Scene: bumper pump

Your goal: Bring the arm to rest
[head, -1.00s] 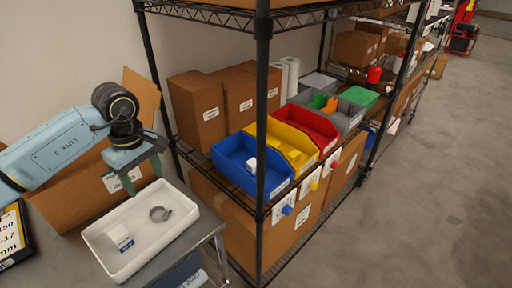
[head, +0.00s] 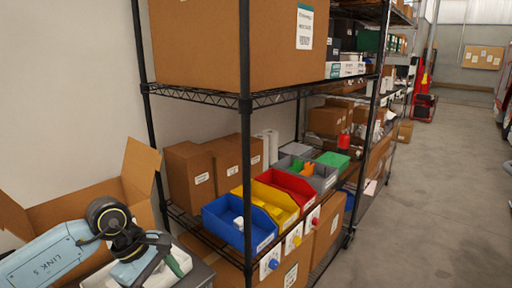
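My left arm comes in from the lower left, over an open cardboard box. My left gripper (head: 160,268) is at the bottom of the head view, over the edge of a white tray (head: 98,279) that is mostly cut off or hidden. I cannot tell how far apart its fingers are. My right gripper is out of view. A blue bin (head: 222,228) with a small white item in it, a yellow bin (head: 277,210) and a red bin (head: 302,193) stand on the rack's middle shelf.
The open cardboard box (head: 80,208) stands at the left beside the arm. The black wire rack (head: 246,140) with its posts stands close to the right of the gripper. A large box (head: 200,45) sits on its upper shelf. The floor (head: 425,215) at the right is clear.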

